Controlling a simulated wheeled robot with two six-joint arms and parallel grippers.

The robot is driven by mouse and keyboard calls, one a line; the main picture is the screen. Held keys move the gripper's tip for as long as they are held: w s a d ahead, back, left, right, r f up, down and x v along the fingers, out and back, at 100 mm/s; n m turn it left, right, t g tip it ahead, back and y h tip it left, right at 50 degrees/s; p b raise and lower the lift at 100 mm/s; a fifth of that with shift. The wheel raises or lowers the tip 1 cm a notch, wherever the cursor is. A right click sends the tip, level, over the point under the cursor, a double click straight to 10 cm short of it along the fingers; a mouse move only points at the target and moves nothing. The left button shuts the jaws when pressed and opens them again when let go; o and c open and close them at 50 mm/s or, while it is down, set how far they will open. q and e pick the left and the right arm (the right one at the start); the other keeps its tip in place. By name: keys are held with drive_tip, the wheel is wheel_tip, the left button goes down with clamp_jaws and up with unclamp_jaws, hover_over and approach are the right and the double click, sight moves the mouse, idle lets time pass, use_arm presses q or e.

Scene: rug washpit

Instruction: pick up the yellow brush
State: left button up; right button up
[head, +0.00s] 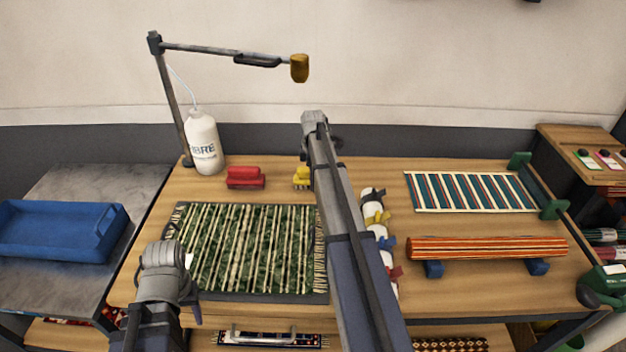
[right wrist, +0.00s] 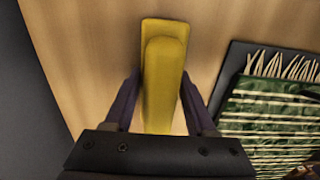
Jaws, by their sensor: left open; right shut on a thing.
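The yellow brush (head: 301,180) is at the back of the wooden table, beside a red brush-like block (head: 245,177). My right arm hides part of it in the head view. In the right wrist view, the yellow brush (right wrist: 163,80) lies lengthwise between the two fingers of my right gripper (right wrist: 160,95), which is shut on it. I cannot tell whether the brush is touching the table. My left gripper (head: 193,300) is open at the front left of the table, by the near left corner of the green striped rug (head: 245,250), away from the brush.
A white bottle (head: 205,143) stands at the back left under a lamp arm (head: 210,50). Right of my right arm are a white roll with coloured clips (head: 370,198), a striped rug (head: 470,191) and a rolled orange rug (head: 490,248). A blue tray (head: 60,230) is on the left bench.

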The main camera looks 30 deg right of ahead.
clamp_jaws()
drive_tip(key=shift+r, duration=0.15)
drive_tip(key=shift+r+p, duration=0.7)
drive_tip(key=shift+p, duration=0.1)
wheel_tip(320, 180, up, 6)
drive_tip(key=p, duration=0.6)
drive_tip(key=s+a, duration=0.3)
drive_tip(key=s, duration=0.2)
drive_tip(key=s+a, duration=0.3)
drive_tip(key=s, duration=0.2)
drive_tip(key=s+a, duration=0.3)
drive_tip(key=s, duration=0.2)
drive_tip(key=shift+s+a+f+b, duration=0.2)
drive_tip(key=shift+f+b, duration=0.1)
drive_tip(key=shift+f, duration=0.05)
